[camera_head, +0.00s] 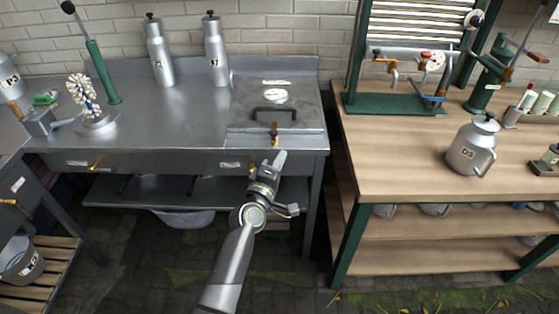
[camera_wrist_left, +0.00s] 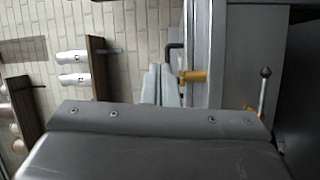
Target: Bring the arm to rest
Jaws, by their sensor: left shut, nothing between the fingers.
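My left arm reaches up from the bottom middle of the head view. Its gripper (camera_head: 279,158) is shut and empty, in front of the steel bench's front edge near the lidded box. The closed fingers also show in the left wrist view (camera_wrist_left: 160,85), beside an orange-brown latch (camera_wrist_left: 193,76). In the head view the fingertips appear just below the latch (camera_head: 274,133) on the box; I cannot tell whether they touch anything. My right gripper is not in view.
The steel bench (camera_head: 180,105) carries two metal churns (camera_head: 160,52) (camera_head: 215,52) and the lidded box (camera_head: 293,95) with a black handle. Stone floor is open between the benches.

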